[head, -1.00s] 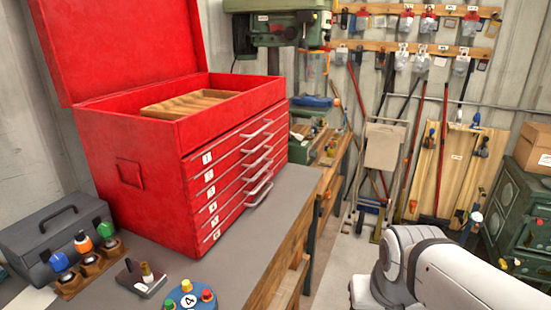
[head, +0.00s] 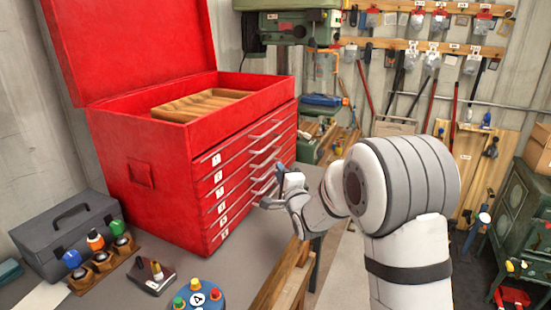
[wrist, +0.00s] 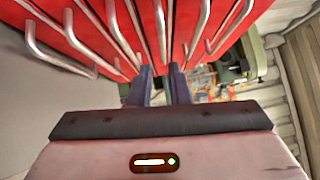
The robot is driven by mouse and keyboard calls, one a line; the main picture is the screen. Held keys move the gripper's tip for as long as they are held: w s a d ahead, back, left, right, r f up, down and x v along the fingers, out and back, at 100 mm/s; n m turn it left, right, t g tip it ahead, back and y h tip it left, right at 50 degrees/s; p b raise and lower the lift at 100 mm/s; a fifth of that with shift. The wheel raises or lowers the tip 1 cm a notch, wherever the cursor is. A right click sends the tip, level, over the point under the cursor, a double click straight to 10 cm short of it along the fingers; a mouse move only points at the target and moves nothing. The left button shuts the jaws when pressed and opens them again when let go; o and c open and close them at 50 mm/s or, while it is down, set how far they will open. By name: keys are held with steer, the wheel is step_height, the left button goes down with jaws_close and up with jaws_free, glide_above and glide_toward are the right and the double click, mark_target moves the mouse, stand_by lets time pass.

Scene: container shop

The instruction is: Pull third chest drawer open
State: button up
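The red tool chest (head: 140,170) stands on the bench with its lid up. Its front has several shut drawers with silver bar handles. The third drawer down (head: 235,184) is flush with the others. My gripper (head: 275,190) is at the right part of the drawer front, near the handles, and hides some of them. In the wrist view, the two dark fingers (wrist: 161,68) are apart, with a handle bar (wrist: 160,30) running between or just beyond their tips. This looks like the third handle, though contact cannot be told.
A grey toolbox (head: 68,228), a wooden holder with coloured-topped items (head: 100,265) and a round blue button base (head: 197,297) are left on the bench. A green drill press (head: 290,25) stands behind. A green cabinet (head: 525,215) is at right.

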mark_target(271, 157)
steer(key=x, duration=0.2)
steer(key=p+x, duration=0.1)
steer(key=x, duration=0.2)
steer(key=p+x, duration=0.1)
steer(key=x, duration=0.2)
steer(key=shift+s+a+r, duration=0.1)
steer(key=shift+a+r, duration=0.1)
steer(key=shift+a, duration=0.05)
steer(key=shift+c, duration=0.3)
jaws_close()
